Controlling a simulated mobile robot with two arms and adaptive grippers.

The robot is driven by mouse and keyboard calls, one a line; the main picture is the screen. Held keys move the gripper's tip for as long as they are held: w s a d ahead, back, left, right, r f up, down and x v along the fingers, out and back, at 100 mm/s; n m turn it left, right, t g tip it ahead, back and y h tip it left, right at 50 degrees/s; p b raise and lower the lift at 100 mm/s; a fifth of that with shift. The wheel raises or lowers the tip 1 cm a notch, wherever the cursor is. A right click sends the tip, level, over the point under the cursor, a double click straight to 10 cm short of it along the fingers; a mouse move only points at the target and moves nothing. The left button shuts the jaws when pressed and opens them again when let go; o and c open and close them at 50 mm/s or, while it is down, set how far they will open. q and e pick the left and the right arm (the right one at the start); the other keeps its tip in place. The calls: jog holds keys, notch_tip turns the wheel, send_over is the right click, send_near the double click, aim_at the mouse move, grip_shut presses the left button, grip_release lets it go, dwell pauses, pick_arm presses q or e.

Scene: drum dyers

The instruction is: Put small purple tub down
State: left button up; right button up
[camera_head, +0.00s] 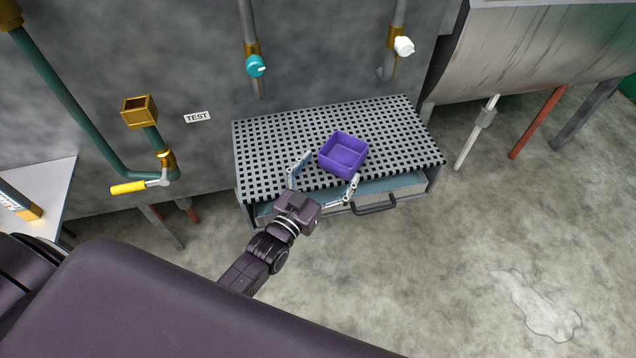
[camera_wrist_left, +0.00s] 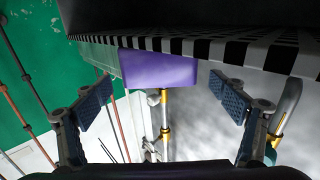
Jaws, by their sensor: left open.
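The small purple tub (camera_head: 344,153) is a square open box and sits upright on the perforated grate top of a low bench (camera_head: 405,125). It also shows in the left wrist view (camera_wrist_left: 158,69), in front of my fingers. My left gripper (camera_head: 323,178) is open, with its fingers spread wide at the front edge of the bench. The fingers (camera_wrist_left: 165,102) look apart from the tub in the wrist view, and nothing is held between them. My right gripper is not in view.
A drawer handle (camera_head: 375,205) juts from the bench front. Teal (camera_head: 256,66) and white (camera_head: 403,46) valve knobs hang above the bench. A yellow-handled lever (camera_head: 128,187) is at left. A puddle (camera_head: 540,305) lies on open floor at right.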

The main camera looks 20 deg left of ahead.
pick_arm(q)
jog(key=s, duration=0.2)
jog(key=s+a, duration=0.1)
jog(key=s, duration=0.4)
jog(key=shift+a, duration=0.15)
